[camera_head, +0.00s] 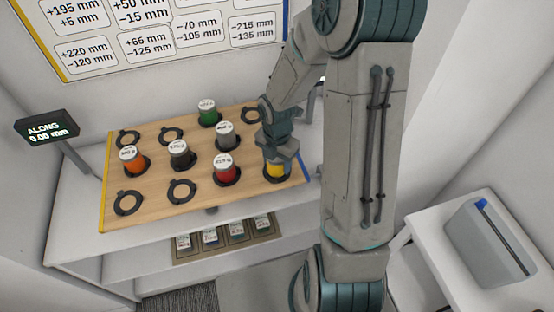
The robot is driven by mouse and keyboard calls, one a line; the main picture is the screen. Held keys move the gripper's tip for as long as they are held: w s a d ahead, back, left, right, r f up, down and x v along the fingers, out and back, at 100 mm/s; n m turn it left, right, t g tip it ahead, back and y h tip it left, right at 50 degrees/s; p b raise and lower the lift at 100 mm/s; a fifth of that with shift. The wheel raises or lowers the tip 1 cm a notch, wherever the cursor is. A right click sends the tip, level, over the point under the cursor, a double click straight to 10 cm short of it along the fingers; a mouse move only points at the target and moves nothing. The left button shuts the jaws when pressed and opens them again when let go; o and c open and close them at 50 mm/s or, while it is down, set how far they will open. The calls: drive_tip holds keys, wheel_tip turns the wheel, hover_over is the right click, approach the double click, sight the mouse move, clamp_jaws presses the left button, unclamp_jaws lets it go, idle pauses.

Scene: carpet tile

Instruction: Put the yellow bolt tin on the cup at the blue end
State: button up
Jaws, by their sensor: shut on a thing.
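The yellow bolt tin (276,171) is at the front right of the wooden board (153,206), near the board's blue end (301,166). My gripper (277,156) is above it, shut on it from above, and hides its top. A dark ring cup (279,182) shows around the tin's lower part; I cannot tell whether the tin rests fully in it. The board's other end has a yellow edge (106,180).
Green (208,112), grey (225,135), dark grey (180,154), orange (132,159) and red (225,170) tins stand in cups. Several cups on the left are empty. A tray of small items (226,239) is on the lower shelf. A display (47,129) stands left.

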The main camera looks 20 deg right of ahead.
drive_tip(key=shift+f+b, duration=0.3)
drive_tip(key=shift+f, duration=0.15)
drive_tip(key=shift+s+f, duration=0.4)
drive_tip(key=shift+f, duration=0.05)
drive_tip(key=o, duration=1)
drive_tip(key=shift+b, duration=0.3)
drive_tip(key=shift+c, duration=0.2)
drive_tip(key=o, duration=0.3)
drive_tip(key=shift+s+d, duration=0.1)
drive_tip(key=shift+s, duration=0.05)
drive_tip(key=shift+r, duration=0.1)
drive_tip(key=shift+w+r, duration=0.2)
drive_tip(key=shift+r, duration=0.05)
wheel_tip(320, 180, up, 14)
drive_tip(key=shift+d+p, duration=0.1)
drive_tip(key=shift+p, duration=1.1)
